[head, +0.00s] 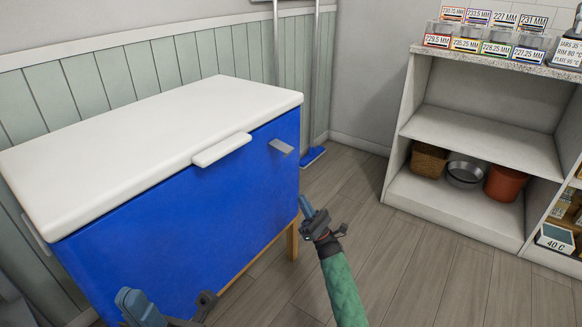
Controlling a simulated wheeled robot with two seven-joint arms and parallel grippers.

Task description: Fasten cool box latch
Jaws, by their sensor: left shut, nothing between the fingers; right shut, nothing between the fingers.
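The cool box (190,220) has a blue body and a white lid (150,125) that lies flat over the top. A white tab (222,150) juts from the lid's front edge. A small grey latch plate (281,146) sticks out from the blue front, to the right of the tab and apart from it. My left gripper (168,306) is at the bottom edge, low in front of the box, shut and empty, partly cut off. My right gripper (310,212) is shut and empty, right of the box's front and lower in the picture than the latch plate.
The box stands on a wooden frame with a leg (292,241) at its right end. A white shelf unit (480,140) with a basket (428,160), a metal bowl (465,173) and a terracotta pot (507,183) stands at right. The wooden floor (430,265) between is clear.

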